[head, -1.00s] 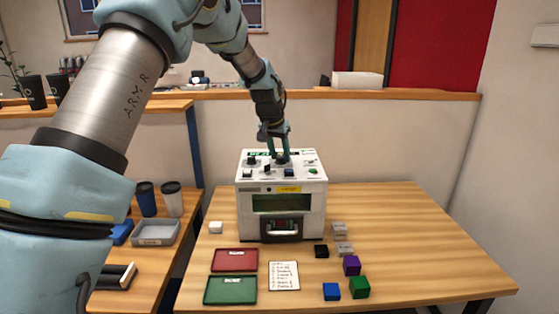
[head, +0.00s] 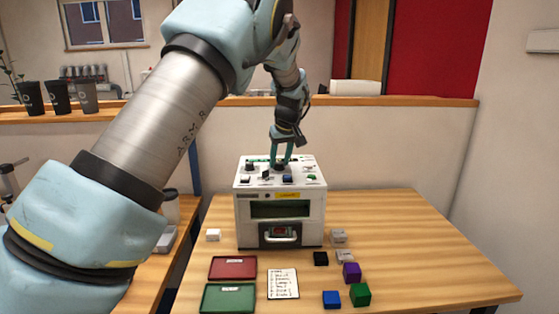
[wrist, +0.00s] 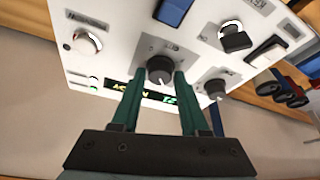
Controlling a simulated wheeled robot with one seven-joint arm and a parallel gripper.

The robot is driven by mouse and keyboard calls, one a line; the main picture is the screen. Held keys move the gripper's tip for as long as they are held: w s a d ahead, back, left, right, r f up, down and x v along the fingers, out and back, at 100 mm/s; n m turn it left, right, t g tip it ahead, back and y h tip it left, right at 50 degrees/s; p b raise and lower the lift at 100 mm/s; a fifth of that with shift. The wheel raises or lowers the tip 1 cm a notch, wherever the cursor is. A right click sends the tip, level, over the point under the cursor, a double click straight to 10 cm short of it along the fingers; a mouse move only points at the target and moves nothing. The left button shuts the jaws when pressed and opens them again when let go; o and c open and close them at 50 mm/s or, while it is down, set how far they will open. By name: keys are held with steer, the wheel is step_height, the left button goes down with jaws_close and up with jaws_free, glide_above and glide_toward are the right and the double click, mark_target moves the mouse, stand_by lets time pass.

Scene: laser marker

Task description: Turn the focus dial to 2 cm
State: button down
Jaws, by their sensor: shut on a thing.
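The laser marker (head: 241,215) is a white box on the wooden table, with a control panel on top. My gripper (head: 280,163) comes down from above onto the back middle of that panel. In the wrist view my gripper's two green fingers (wrist: 159,80) stand on either side of a black dial (wrist: 160,66) with a pale pointer mark, shut on it. The dial's label is too blurred to read. A second black dial (wrist: 215,88) sits beside it, clear of the fingers. The panel's lit display (wrist: 124,88) is partly hidden by the fingers.
A black knob (wrist: 235,38), a white rocker switch (wrist: 267,53) and a blue part (wrist: 173,11) are also on the panel. Red (head: 233,268) and green (head: 228,298) trays, a printed card (head: 283,284) and several small blocks lie in front. The table's right side is clear.

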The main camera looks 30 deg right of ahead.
steer(key=shift+f+n, duration=0.1)
steer(key=shift+n, duration=0.3)
steer(key=shift+c, duration=2.1)
jaws_free()
steer(key=b+v, duration=0.3)
steer(key=v, duration=0.8)
steer(key=shift+w+d, duration=0.1)
